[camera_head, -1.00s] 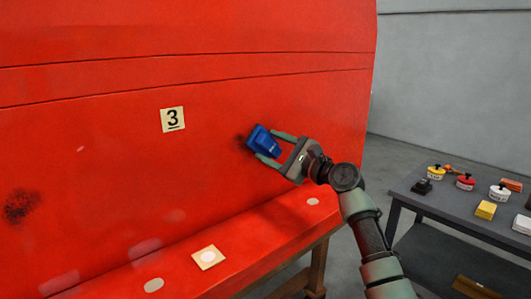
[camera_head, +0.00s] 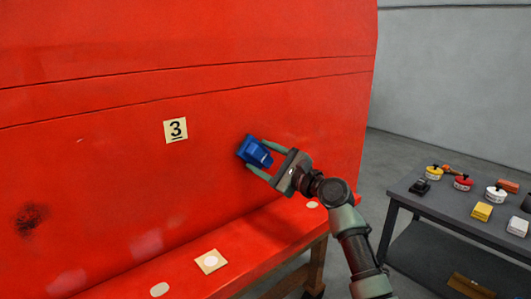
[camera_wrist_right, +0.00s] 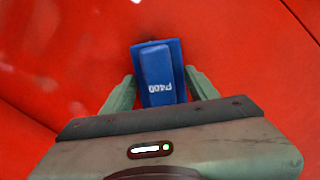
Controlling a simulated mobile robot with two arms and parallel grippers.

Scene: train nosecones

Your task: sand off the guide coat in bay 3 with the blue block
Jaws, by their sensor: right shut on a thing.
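The blue block (camera_head: 253,151) is held in my right gripper (camera_head: 262,158), which is shut on it. In the right wrist view the blue block (camera_wrist_right: 158,75) reads P400 and sits between the two green fingers (camera_wrist_right: 160,92). It is against or very near the red panel (camera_head: 100,150), right of the bay label 3 (camera_head: 175,130). A dark speckled patch (camera_head: 30,219) of guide coat is on the panel at the lower left. A tiny dark spot shows just above the block in the wrist view. What lies behind the block is hidden. My left gripper is not in view.
A red ledge (camera_head: 190,285) runs below the panel with a square cream sticker (camera_head: 212,261) and pale ovals. A grey table (camera_head: 415,199) at the right holds several pots, a yellow block (camera_head: 481,211) and other small items. Floor shows between them.

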